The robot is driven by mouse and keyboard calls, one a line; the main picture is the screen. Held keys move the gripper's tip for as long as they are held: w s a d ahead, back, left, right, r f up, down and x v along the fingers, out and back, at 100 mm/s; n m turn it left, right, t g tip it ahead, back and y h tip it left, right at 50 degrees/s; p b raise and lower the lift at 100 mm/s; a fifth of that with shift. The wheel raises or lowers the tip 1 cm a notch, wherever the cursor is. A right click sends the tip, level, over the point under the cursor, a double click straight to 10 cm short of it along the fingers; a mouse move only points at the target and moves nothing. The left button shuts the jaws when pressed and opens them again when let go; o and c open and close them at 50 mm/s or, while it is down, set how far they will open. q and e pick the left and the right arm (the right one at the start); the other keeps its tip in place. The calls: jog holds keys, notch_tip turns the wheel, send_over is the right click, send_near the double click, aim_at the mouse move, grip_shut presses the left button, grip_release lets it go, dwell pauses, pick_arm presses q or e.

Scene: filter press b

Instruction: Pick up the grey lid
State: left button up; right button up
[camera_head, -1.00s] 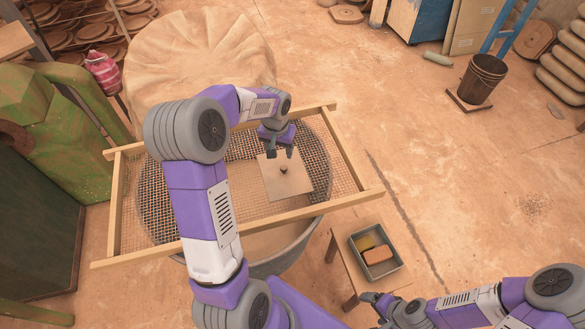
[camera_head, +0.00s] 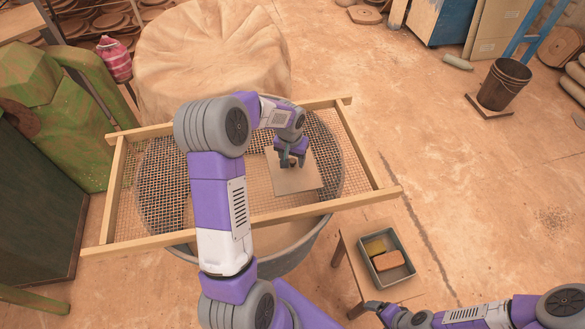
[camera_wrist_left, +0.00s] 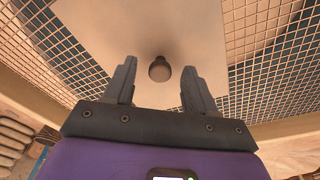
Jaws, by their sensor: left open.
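The lid (camera_head: 299,182) is a flat, square, beige-grey plate lying on the mesh of a wooden-framed screen. It fills the middle of the left wrist view (camera_wrist_left: 95,35), where its round knob (camera_wrist_left: 159,69) shows. My left gripper (camera_head: 291,161) is over the lid and hides the knob in the head view. In the left wrist view its fingers (camera_wrist_left: 157,78) are open, with the knob between their tips and a gap on both sides. My right gripper (camera_head: 380,308) is at the bottom edge of the head view, and its jaws are unclear.
The screen frame (camera_head: 250,216) rests over a large round tub (camera_head: 285,262). A small stool holds a tray (camera_head: 406,273) with a sponge and an orange block. A cloth-covered round form (camera_head: 210,55) stands behind. A green machine (camera_head: 50,110) is at left.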

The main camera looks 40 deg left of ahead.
pick_arm(q)
jog(key=shift+f, duration=0.1)
jog(key=shift+c, duration=0.2)
grip_shut()
